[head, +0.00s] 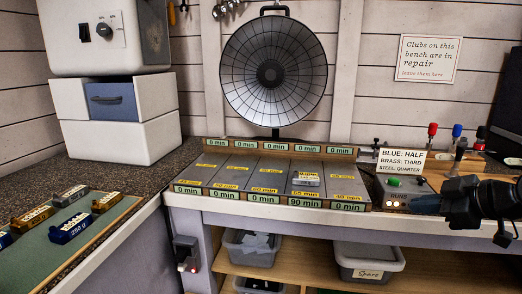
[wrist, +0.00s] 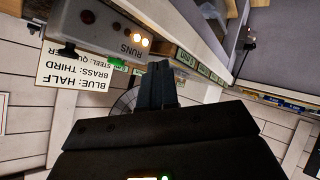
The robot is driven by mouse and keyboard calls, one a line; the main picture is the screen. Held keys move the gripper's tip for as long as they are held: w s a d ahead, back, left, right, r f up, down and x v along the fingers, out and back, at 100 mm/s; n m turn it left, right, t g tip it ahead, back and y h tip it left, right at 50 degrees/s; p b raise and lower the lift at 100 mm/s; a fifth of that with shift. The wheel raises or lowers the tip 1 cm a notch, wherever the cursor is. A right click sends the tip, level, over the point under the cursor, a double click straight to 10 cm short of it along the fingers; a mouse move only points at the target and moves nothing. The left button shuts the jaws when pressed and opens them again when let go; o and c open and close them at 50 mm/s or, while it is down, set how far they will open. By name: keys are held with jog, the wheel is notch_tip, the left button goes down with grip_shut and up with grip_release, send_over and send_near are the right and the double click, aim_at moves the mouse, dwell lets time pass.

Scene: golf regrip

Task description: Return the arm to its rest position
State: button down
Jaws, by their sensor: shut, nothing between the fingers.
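My gripper (head: 426,203) is at the right of the head view, in front of the bench's front edge and pointing left. Its tips are close to the right side of the control box (head: 397,199); I cannot tell whether they touch. In the wrist view the dark fingers (wrist: 158,85) are together with nothing between them. That view is turned over and shows the control box marked RUNS (wrist: 112,32), with lit lamps and a green button. My arm comes in from the right edge of the head view.
A sloped panel (head: 200,175) with several "min" labels holds a silver labelled block (head: 306,178). A sign (head: 402,161) stands behind the control box. Colored-handled tools (head: 456,131) stand at the back right. A green mat (head: 40,266) with labelled weights lies at left. Bins (head: 369,262) sit below.

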jog(key=s+a+f+m+t+h, duration=0.1)
jog(key=s+a+f+m, duration=0.2)
jog(key=a+f, duration=0.25)
jog(key=s+a+f+m+t, duration=0.1)
jog(key=s+a+f+m, duration=0.2)
jog(key=a+f, duration=0.3)
jog(key=s+a+f+m+t+h, duration=0.1)
jog(key=s+a+f+m, duration=0.1)
jog(key=s+a+f, duration=0.3)
jog(key=s+a+f+m+h, duration=0.1)
jog(key=s+f+m, duration=0.15)
jog(key=s, duration=0.55)
jog(key=s+a+m+h, duration=0.1)
jog(key=s+h, duration=0.1)
jog(key=s, duration=1.4)
jog(key=s+r+t, duration=0.1)
jog(key=s+r, duration=0.7)
jog(key=s, duration=0.4)
jog(key=shift+d+r+n, duration=0.3)
jog(key=shift+d+n, duration=0.05)
dwell(2.4)
